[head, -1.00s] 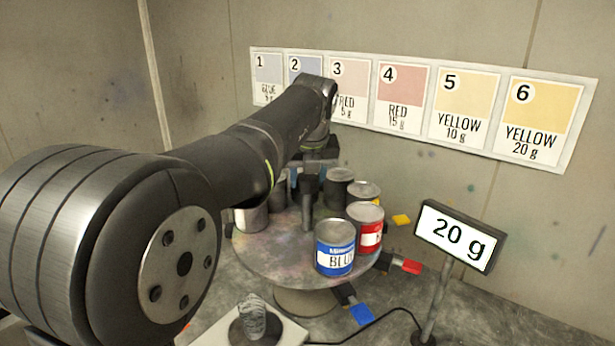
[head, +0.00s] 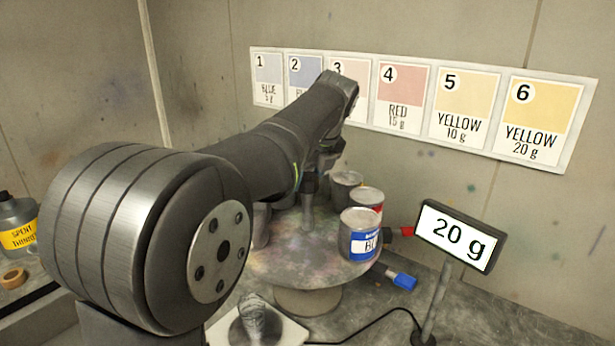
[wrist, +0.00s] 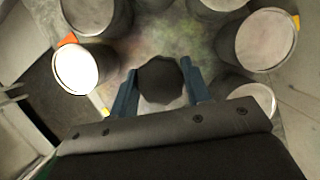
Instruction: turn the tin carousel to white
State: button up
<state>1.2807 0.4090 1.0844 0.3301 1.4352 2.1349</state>
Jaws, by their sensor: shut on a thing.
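The tin carousel (head: 290,250) is a round, paint-stained turntable on a short stand. A dark central post with a faceted knob (wrist: 160,80) rises from it. My gripper (wrist: 160,90) is shut on this knob, one blue finger on each side. At the carousel's right in the head view stand a blue-labelled tin (head: 358,240) and, behind it, a red-labelled tin (head: 367,198). A grey tin (head: 346,184) stands farther back. The wrist view shows several tin lids around the knob, one bright pale (wrist: 75,70). No white label is readable; my arm hides the left tins.
A display reading 20 g (head: 457,235) stands at the right on a post. A scale (head: 225,330) bearing a small cup (head: 258,320) is in front. A thinner bottle (head: 18,225) stands far left.

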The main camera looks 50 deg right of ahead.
jog(key=n+y, duration=0.2)
jog(key=n, duration=0.3)
jog(key=shift+n, duration=0.4)
dwell(0.4)
jog(key=o, duration=1.4)
jog(key=v, duration=1.2)
jog(key=shift+d, duration=0.2)
jog(key=shift+f, duration=0.1)
jog(key=x, duration=1.1)
jog(key=shift+w+a+f, duration=0.2)
jog(key=shift+a+f, duration=0.05)
jog(key=shift+f, duration=0.1)
